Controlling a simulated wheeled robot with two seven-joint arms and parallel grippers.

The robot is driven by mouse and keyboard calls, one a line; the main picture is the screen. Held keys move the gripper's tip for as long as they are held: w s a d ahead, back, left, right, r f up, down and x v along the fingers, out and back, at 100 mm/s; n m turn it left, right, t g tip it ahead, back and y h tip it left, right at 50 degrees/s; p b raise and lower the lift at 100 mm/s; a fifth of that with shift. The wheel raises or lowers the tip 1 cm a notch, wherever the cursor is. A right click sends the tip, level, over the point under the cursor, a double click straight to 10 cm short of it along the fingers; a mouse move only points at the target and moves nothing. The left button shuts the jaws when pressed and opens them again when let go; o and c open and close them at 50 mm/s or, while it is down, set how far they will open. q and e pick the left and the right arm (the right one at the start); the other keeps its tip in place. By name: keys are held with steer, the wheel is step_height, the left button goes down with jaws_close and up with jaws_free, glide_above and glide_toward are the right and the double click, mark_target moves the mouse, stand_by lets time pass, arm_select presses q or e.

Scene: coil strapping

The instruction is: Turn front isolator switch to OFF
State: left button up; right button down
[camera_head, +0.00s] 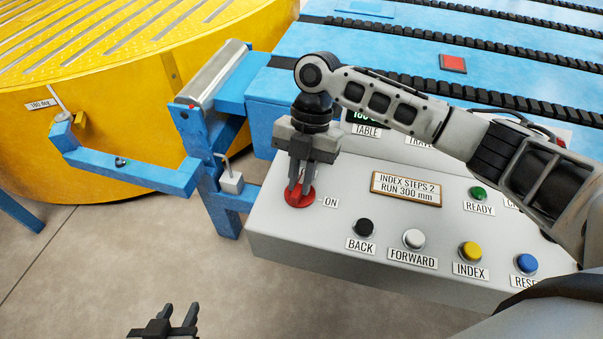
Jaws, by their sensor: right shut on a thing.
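The front isolator switch (300,198) is a round red knob at the left end of the grey control panel (340,255). An "ON" label (330,202) is beside it on the right. My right gripper (301,190) points down over the switch, shut on its grip, and hides most of the knob's middle. The knob's exact angle and any OFF label cannot be made out. My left gripper (178,318) is at the bottom edge, away from the panel, with its two fingers apart and nothing between them.
Black, white, yellow and blue buttons (470,252) line the panel's front, with a green READY button (478,193) behind. A blue frame with a roller (213,75) stands left of the panel. A yellow turntable (110,100) is further left. The floor at lower left is clear.

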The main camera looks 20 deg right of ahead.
steer(key=shift+n, duration=0.6)
steer(key=shift+h, duration=0.3)
steer(key=c, duration=1.4)
jaws_free()
steer(key=shift+c, duration=0.2)
